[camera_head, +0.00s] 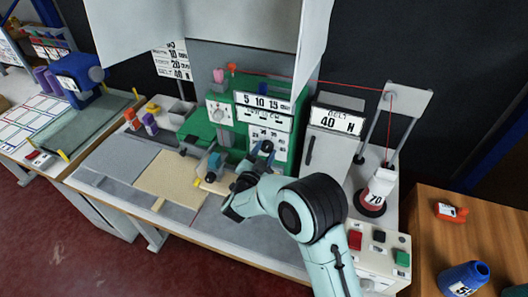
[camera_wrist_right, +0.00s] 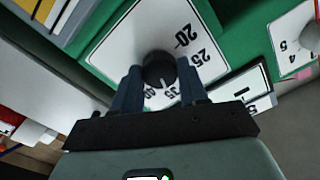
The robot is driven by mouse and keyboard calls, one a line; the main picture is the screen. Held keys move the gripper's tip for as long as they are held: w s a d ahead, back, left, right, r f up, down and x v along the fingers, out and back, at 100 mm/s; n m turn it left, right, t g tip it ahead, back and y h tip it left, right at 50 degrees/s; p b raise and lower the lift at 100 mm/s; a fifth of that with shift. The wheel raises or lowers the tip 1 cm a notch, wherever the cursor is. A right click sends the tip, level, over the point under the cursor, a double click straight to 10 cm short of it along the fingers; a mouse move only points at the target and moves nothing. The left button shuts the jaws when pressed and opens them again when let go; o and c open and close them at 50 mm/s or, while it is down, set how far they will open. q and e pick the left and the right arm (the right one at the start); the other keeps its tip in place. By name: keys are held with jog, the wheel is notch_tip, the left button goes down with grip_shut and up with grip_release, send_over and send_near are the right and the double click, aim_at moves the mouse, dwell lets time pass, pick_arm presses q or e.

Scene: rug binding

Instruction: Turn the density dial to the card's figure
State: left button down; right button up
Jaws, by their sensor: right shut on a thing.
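The density dial is a black knob (camera_wrist_right: 157,68) on a white plate (camera_wrist_right: 112,50) with printed figures. I can read 20, 25, 35 and 40 in the right wrist view. A pale pointer mark on the knob faces the lower side, near the 35. My right gripper (camera_wrist_right: 160,84) has its two dark fingers shut on either side of the knob. In the head view, my right gripper (camera_head: 263,152) reaches the front of the green machine (camera_head: 228,135), and my wrist hides part of the dial. No left arm shows. I cannot tell which card gives the density figure.
A white box with a 40 N belt label (camera_head: 335,122) stands right of the machine. A weight marked 70 (camera_head: 375,195) hangs below a red cord. A wall chart (camera_head: 172,62) hangs behind. A panel with red, black and green buttons (camera_head: 380,250) is at the right.

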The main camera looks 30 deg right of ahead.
jog(key=o, duration=1.1)
jog(key=shift+c, duration=0.2)
jog(key=shift+s+a, duration=0.1)
jog(key=shift+a, duration=0.05)
jog(key=b+v, duration=0.1)
jog(key=v, duration=1.2)
jog(key=shift+b, duration=0.35)
jog(key=shift+s, duration=0.1)
